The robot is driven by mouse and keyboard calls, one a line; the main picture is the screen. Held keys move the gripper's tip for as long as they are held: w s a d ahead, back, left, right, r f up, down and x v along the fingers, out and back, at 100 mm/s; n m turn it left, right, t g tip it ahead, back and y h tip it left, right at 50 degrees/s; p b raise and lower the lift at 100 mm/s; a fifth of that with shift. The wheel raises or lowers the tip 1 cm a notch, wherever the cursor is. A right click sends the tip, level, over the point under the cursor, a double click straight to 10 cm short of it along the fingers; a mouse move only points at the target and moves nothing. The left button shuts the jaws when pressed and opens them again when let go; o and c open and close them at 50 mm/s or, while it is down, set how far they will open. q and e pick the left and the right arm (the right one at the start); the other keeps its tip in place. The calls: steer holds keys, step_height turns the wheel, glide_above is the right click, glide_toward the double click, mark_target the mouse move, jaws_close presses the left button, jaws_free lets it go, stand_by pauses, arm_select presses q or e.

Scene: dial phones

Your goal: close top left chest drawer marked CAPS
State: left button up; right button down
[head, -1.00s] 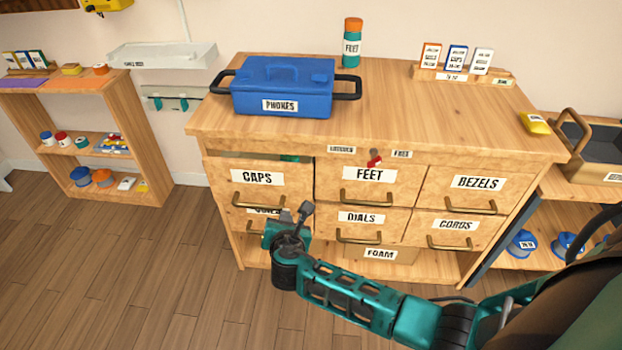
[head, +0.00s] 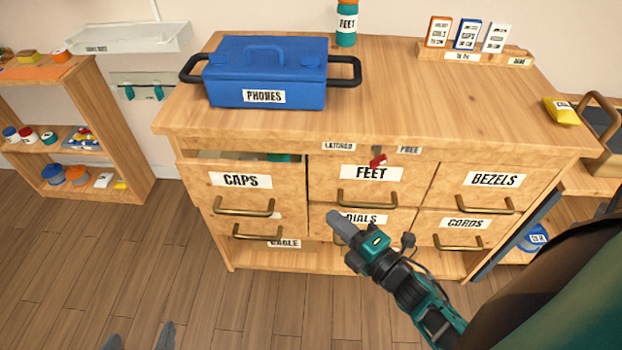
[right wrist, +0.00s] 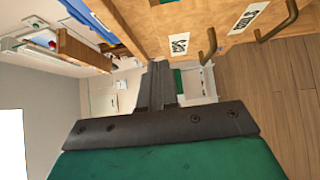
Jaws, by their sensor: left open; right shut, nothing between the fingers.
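The CAPS drawer (head: 278,195) is the top left drawer of the wooden chest in the head view. It stands partly open, with a dark gap above its front and something green inside. Its brass handle (head: 244,211) is free. My right gripper (head: 337,224) is shut and empty, in front of the DIALS drawer, to the right of the CAPS handle.
A blue PHONES box (head: 268,75) with black handles stands on the chest top (head: 430,105). The FEET drawer (head: 405,180) beside CAPS has a red latch (head: 378,160) above it. Low shelves flank the chest. The floor (head: 180,270) in front at left is clear.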

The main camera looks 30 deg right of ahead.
glide_toward(299, 172)
steer(key=w+a, duration=0.3)
steer(key=shift+w+d+b, duration=0.25)
steer(key=shift+w+d, duration=0.2)
steer(key=shift+w, duration=0.25)
steer(key=shift+w+d+b, duration=0.25)
steer(key=shift+w+d, duration=0.2)
steer(key=shift+w, duration=0.25)
steer(key=shift+w+d+b, duration=0.2)
steer(key=shift+w+d, duration=0.2)
steer(key=shift+w, duration=0.15)
steer(key=shift+w+d+b, duration=0.15)
steer(key=shift+w+d, duration=0.2)
steer(key=shift+w, duration=0.2)
steer(key=shift+s, duration=0.1)
